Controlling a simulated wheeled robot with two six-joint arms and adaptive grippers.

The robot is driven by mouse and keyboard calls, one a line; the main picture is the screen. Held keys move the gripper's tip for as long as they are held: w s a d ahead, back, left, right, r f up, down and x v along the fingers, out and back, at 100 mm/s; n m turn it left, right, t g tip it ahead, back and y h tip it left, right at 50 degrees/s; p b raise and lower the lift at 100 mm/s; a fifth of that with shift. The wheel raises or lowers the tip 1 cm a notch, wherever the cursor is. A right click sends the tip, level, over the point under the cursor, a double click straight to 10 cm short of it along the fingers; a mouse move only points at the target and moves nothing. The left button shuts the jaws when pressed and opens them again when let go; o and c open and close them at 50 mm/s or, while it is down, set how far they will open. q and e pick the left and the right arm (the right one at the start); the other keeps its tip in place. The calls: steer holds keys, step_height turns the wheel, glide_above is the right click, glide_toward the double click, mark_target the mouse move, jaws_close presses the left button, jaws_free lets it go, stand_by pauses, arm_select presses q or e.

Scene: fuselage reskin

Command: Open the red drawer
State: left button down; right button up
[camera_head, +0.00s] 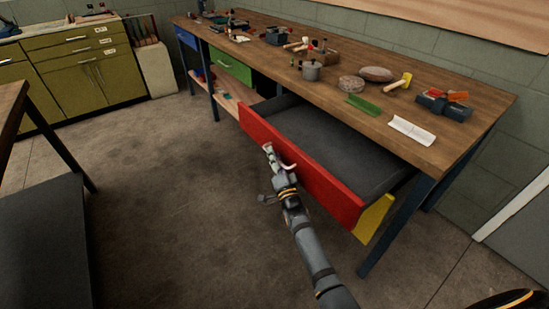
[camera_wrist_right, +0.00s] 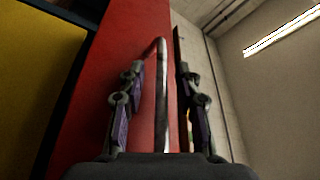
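The red drawer (camera_head: 318,182) is pulled well out from under the wooden workbench, and its dark, empty-looking inside (camera_head: 335,145) shows. My right gripper (camera_head: 276,160) is at the middle of the red front, by its handle. In the right wrist view the metal bar handle (camera_wrist_right: 161,95) stands between the two fingers of my right gripper (camera_wrist_right: 158,75), against the red front (camera_wrist_right: 90,95). The fingers are apart, with gaps on both sides of the handle. My left gripper is not in view.
The workbench (camera_head: 455,140) carries a pot (camera_head: 312,70), a green piece (camera_head: 362,104), a white booklet (camera_head: 411,130) and tools. A yellow drawer (camera_head: 374,218) is below the red one. The floor (camera_head: 170,190) between is clear.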

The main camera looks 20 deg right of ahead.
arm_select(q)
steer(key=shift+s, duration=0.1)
arm_select(e)
steer(key=shift+s, duration=0.1)
steer(key=v, duration=1.2)
